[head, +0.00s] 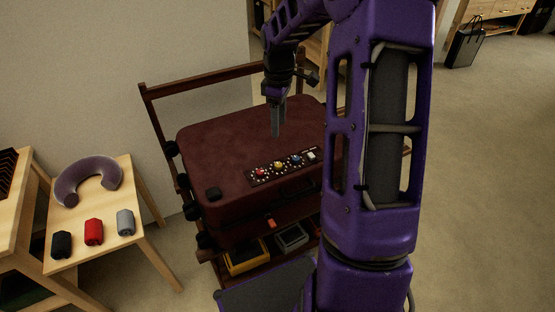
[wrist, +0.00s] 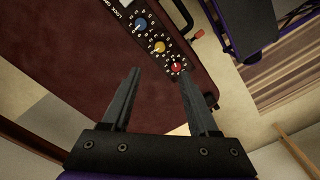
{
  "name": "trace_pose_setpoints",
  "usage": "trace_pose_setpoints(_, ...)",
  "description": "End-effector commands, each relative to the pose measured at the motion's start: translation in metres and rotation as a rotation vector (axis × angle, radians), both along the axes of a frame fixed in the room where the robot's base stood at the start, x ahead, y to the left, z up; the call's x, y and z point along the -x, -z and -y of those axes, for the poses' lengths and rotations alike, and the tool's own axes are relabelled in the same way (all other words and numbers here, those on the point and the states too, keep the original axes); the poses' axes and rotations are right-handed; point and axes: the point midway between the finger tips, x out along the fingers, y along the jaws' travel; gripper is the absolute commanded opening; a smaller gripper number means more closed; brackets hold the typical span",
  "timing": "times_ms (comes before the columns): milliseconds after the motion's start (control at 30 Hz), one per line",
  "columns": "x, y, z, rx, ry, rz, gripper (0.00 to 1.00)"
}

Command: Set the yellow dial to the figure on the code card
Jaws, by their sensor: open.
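The yellow dial (head: 278,164) is the middle one of three on a dark lock panel on top of a maroon suitcase (head: 215,145). It also shows in the wrist view (wrist: 160,47), between the blue dial (wrist: 140,23) and the red dial (wrist: 176,66). Its pointer setting is too small to read. My gripper (head: 277,133) is above the suitcase lid behind the panel, fingers down. In the wrist view my gripper (wrist: 160,75) is open and empty, apart from the dials. I cannot make out a code card with a readable figure.
A white piece (head: 311,155) sits at the panel's right end. The suitcase rests on a dark wooden rack (head: 148,93) with yellow and grey bins (head: 246,260) below. A side table (head: 130,180) at left holds a neck pillow (head: 75,172) and small red, black and grey items.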

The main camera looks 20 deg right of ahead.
Motion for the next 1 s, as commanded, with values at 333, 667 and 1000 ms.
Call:
trace_pose_setpoints(333,0.001,0.08,-0.001,-0.001,-0.001,-0.004,0.6)
trace_pose_setpoints(667,0.0,0.135,-0.001,-0.001,0.0,-0.002,0.6)
trace_pose_setpoints(1000,0.0,0.147,0.0,0.001,0.0,-0.001,0.6)
